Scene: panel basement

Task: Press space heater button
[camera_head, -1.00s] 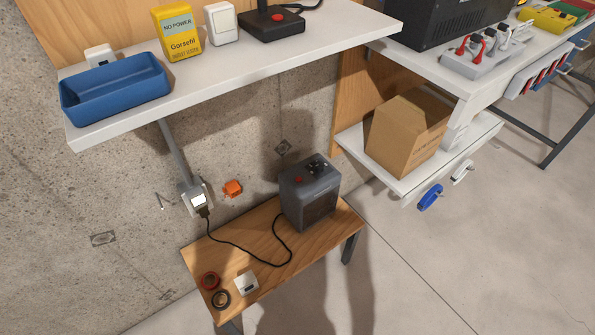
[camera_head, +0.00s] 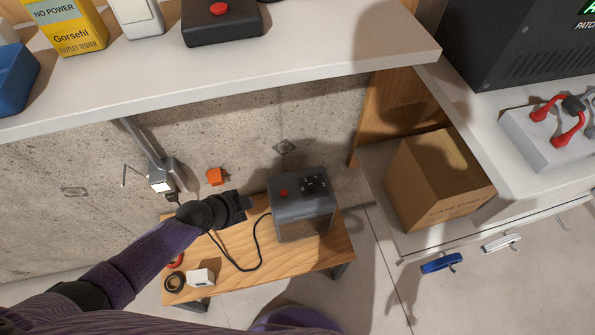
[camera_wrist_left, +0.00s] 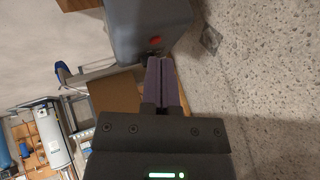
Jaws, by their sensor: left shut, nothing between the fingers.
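The grey space heater (camera_head: 301,212) stands upright on a low wooden table. Its red button (camera_head: 283,193) is on the top face, left of a dark control panel (camera_head: 314,184). My left gripper (camera_head: 248,203) is shut and empty, just left of the heater and apart from it in the head view. In the left wrist view the shut fingers (camera_wrist_left: 160,65) point toward the heater (camera_wrist_left: 140,18), with the red button (camera_wrist_left: 155,40) just beyond their tips. My right gripper is not in view.
A black cord runs from the wall outlet (camera_head: 162,183) across the table. Tape rolls (camera_head: 174,283) and a white box (camera_head: 200,277) lie at its left end. A cardboard box (camera_head: 437,180) stands right.

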